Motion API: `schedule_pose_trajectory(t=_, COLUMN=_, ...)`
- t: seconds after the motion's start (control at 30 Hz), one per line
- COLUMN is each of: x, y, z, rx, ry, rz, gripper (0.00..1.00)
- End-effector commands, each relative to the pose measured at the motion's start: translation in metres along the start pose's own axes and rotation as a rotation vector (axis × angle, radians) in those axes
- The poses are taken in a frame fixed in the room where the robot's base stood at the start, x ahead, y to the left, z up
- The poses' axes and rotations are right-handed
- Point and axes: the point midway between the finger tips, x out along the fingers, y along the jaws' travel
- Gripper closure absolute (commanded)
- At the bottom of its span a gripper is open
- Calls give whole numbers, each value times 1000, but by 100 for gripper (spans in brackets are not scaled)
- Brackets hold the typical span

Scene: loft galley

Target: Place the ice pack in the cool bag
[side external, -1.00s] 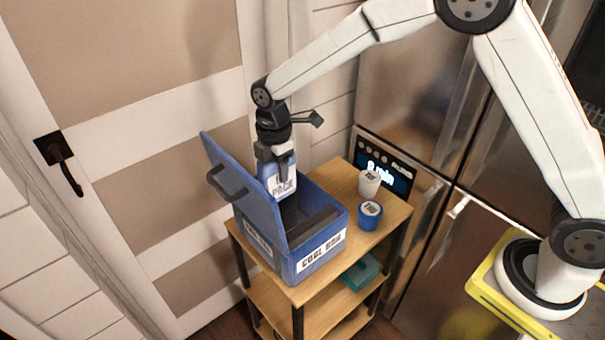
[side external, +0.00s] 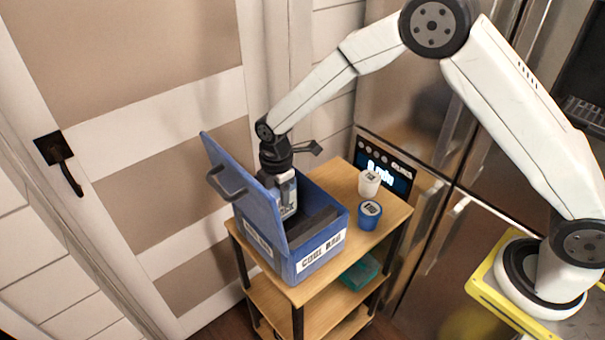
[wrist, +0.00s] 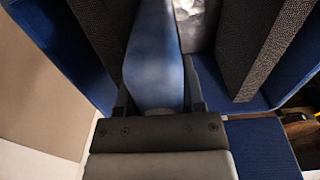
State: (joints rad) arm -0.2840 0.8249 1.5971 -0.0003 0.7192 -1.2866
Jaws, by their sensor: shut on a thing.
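The cool bag (side external: 322,256) is a blue open-topped box with a "COOL BAG" label, on the top shelf of a wooden cart. Its lid (side external: 240,195) stands open on the left. My gripper (side external: 284,190) points down into the bag and is shut on the ice pack (side external: 289,205), a blue and white block. The pack's lower part is hidden behind the bag's walls. In the wrist view the ice pack (wrist: 153,60) sits between my fingers (wrist: 158,100), with dark textured dividers (wrist: 255,45) inside the bag on either side.
A white cup (side external: 369,184) and a blue tub (side external: 369,215) stand right of the bag on the wooden cart (side external: 396,214). A teal box (side external: 360,272) lies on the shelf below. A steel fridge stands behind, and a door is at left.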

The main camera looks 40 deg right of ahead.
Motion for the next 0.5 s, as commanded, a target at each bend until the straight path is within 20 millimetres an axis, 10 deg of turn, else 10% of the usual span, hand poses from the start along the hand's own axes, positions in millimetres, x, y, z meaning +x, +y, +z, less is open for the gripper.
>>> schedule_pose_trajectory(t=0.5, x=35, y=0, z=0, rx=0, ry=0, rz=1, gripper=100)
